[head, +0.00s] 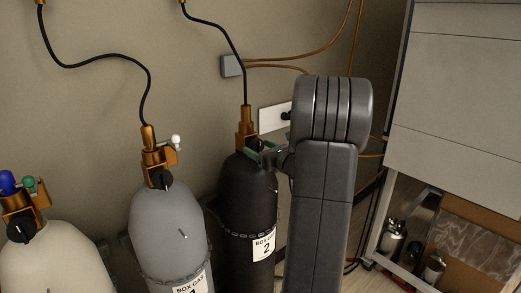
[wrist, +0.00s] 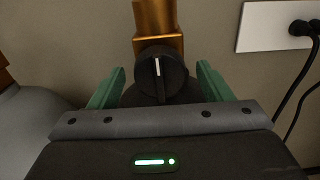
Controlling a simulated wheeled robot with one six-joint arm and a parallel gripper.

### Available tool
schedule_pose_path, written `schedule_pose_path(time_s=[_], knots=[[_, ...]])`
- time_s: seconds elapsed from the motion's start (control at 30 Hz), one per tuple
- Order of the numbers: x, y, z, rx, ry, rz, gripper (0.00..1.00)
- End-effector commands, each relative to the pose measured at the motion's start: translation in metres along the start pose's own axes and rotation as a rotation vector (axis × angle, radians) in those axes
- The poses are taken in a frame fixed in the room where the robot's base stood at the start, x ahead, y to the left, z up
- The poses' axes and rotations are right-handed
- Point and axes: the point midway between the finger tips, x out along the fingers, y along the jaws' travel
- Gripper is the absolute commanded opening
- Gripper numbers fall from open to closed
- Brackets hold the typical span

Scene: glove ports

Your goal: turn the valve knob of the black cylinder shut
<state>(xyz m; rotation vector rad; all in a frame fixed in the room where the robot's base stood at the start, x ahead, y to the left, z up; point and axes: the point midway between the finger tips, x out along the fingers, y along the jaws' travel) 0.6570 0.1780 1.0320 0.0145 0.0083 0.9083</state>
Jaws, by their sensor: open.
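The black cylinder (head: 248,215) stands against the wall with a "BOX GAS 2" label, a brass valve (head: 246,127) and a black hose on top. Its black valve knob (wrist: 162,74) shows in the wrist view, with a white line pointing about straight up. In the head view my arm hides most of the knob. My gripper (wrist: 161,85) is open, with one green finger on each side of the knob and gaps visible between fingers and knob. In the head view my gripper (head: 266,155) reaches the cylinder's top from the right.
A grey cylinder (head: 170,228) stands just left of the black one, and a cream cylinder (head: 55,262) farther left. A white wall socket (wrist: 275,27) with black plugs is at right. A grey cabinet (head: 455,95) with an open lower shelf stands on the far right.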

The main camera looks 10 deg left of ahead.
Motion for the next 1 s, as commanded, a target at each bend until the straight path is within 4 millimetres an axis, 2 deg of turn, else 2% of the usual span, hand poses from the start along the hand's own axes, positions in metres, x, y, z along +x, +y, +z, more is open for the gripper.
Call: schedule_pose_path(time_s=[0.17,0.27,0.5,0.7,0.83,1.0], knots=[[-0.013,-0.001,0.000,-0.001,0.000,-0.002,0.72],[-0.031,-0.001,0.000,-0.001,0.000,-0.004,0.72],[-0.087,-0.001,0.000,0.000,0.000,-0.005,0.72],[-0.123,-0.001,0.000,0.000,0.001,-0.004,0.72],[-0.134,-0.001,0.000,0.000,0.000,-0.003,0.72],[-0.139,0.000,0.000,0.001,0.000,0.000,0.72]])
